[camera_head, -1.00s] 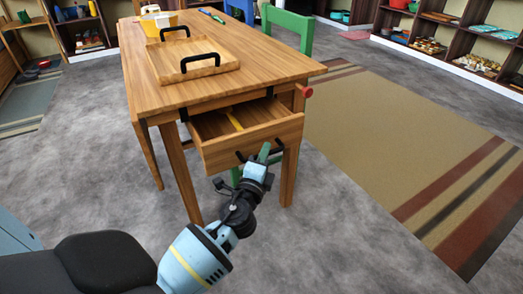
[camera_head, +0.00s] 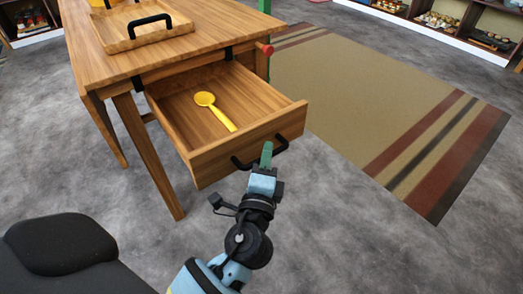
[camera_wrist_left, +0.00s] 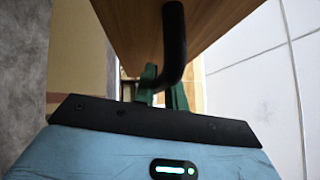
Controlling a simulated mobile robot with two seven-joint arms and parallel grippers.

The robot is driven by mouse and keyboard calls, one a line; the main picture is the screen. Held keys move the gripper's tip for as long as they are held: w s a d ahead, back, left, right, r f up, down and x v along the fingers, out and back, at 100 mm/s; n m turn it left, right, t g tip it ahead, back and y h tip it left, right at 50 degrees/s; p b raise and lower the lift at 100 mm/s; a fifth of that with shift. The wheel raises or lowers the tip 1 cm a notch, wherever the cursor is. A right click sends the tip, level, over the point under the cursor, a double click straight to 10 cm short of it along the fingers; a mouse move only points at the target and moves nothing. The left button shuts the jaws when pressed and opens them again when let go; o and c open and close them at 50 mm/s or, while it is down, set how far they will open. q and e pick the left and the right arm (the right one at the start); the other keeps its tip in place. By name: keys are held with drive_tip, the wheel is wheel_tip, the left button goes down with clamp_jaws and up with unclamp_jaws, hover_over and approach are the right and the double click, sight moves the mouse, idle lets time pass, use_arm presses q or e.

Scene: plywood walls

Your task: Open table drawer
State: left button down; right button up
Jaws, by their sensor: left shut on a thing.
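The wooden table (camera_head: 130,55) stands at the upper left in the head view. Its drawer (camera_head: 250,135) is pulled well out, and a yellow spoon (camera_head: 206,99) lies inside it. A black bar handle (camera_head: 241,163) is on the drawer's front. My left gripper (camera_head: 266,156) is at the handle's middle, with its green fingers shut on it. In the left wrist view the black handle (camera_wrist_left: 174,40) runs down to the green fingers (camera_wrist_left: 160,88), below the wooden drawer front (camera_wrist_left: 215,25). My right gripper is not in view.
A wooden tray with black handles (camera_head: 140,38) sits on the tabletop. A striped rug (camera_head: 350,100) lies right of the table. The grey floor in front is clear.

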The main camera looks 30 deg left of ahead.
use_arm(q)
drive_tip(key=shift+s+d+f, duration=0.1)
drive_tip(key=shift+d+f, duration=0.05)
drive_tip(key=shift+d, duration=0.1)
drive_tip(key=c, duration=1.5)
unclamp_jaws()
drive_tip(key=shift+o, duration=0.2)
drive_tip(key=shift+s, duration=0.1)
drive_tip(key=r+v, duration=0.1)
drive_tip(key=v, duration=0.6)
drive_tip(key=shift+s+f, duration=0.3)
drive_tip(key=shift+f, duration=0.1)
drive_tip(key=shift+d, duration=0.1)
